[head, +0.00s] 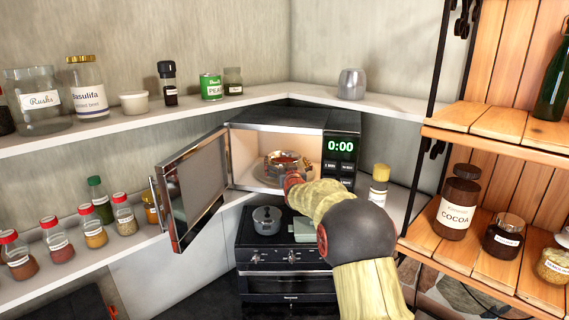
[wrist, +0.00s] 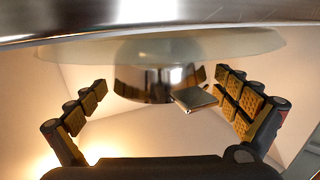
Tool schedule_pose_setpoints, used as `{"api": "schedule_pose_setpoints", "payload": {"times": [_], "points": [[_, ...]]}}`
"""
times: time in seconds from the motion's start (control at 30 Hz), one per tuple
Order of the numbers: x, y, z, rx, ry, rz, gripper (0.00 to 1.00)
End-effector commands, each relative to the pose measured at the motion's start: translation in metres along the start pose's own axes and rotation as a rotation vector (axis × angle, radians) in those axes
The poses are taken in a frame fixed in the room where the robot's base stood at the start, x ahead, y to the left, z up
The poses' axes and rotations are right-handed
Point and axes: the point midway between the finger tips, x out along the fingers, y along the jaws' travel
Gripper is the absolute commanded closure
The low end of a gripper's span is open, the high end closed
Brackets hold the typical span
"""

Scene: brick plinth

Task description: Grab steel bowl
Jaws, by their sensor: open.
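The shiny steel bowl (head: 272,166) sits inside the open microwave (head: 240,160), on its glass turntable (head: 262,184). My arm reaches in from the front right, and my gripper (head: 289,171) is at the bowl, hiding part of it. In the wrist view the steel bowl (wrist: 145,84) hangs below the turntable (wrist: 240,42) in the picture, so that view looks upside down. A flat metal tab sticks out from the bowl toward my gripper (wrist: 162,80). The fingers are spread, one to each side of the bowl, with visible gaps.
The microwave door (head: 190,185) stands open to the left. The cavity walls and roof are close around my gripper. A stove with a lidded pot (head: 266,221) is below. A yellow-capped jar (head: 379,185) stands right of the microwave. Spice jars (head: 93,233) line the left shelf.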

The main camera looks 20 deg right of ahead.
Motion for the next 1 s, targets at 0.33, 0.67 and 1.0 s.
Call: {"api": "schedule_pose_setpoints", "payload": {"times": [0.33,0.67,1.0], "points": [[0.019,0.0,-0.001,0.0,0.0,0.0,0.0],[0.019,-0.001,0.0,0.0,0.0,-0.001,0.1],[0.019,-0.001,0.0,0.0,0.0,-0.001,0.3]]}}
